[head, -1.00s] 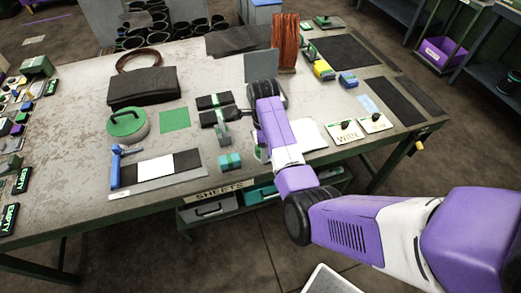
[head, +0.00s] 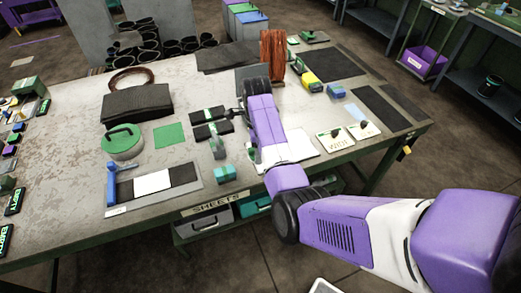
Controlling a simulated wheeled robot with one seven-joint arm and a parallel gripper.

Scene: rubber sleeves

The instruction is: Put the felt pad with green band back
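Two dark flat pads with green bands lie side by side left of my gripper: a far one (head: 208,114) and a near one (head: 206,132). I cannot tell from this view which is felt. A teal block with a green band (head: 225,173) sits nearer the table's front edge. My gripper (head: 236,117) is low over the table, pointing left at the right ends of the dark pads. Its fingers are small and dark here, so I cannot tell whether they are open or touch a pad.
A small grey upright piece (head: 217,147) stands between the pads and the teal block. White cards (head: 335,140) lie right of my arm.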

